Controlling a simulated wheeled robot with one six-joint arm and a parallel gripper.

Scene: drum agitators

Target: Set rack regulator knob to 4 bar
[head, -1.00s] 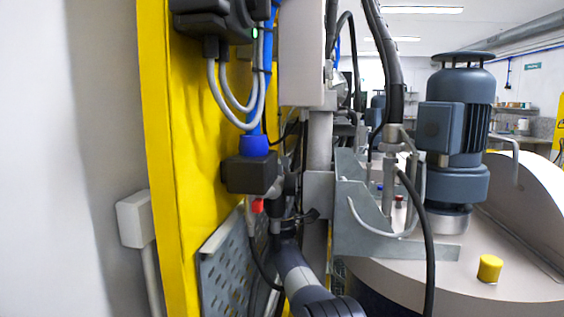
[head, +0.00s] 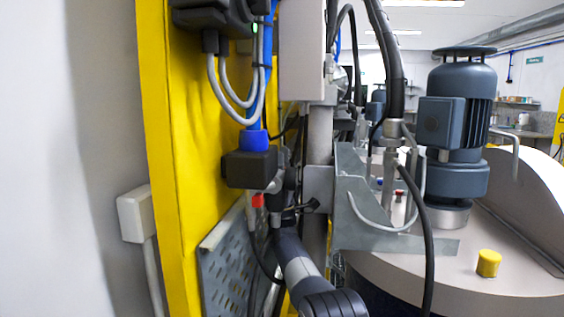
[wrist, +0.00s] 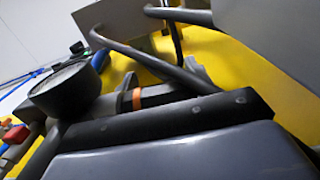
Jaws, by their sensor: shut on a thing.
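In the head view my gripper (head: 282,188) is at the pipework on the yellow rack panel, just right of and below a dark block with a blue cap (head: 254,140). It is shut on the rack regulator knob, which the jaws and wrist largely hide. In the wrist view a round black gauge-like part (wrist: 66,90) stands at the left, beside a dark cylindrical body with an orange ring (wrist: 137,98). The dark gripper body fills the lower part of that view. No pressure reading or scale is legible.
The yellow panel (head: 190,150) stands close on the left. A red fitting (head: 258,201) is beside the gripper. Grey cables (head: 222,95) hang above. A metal bracket (head: 370,230), a black hose and a blue-grey motor (head: 457,130) on a drum lid stand to the right.

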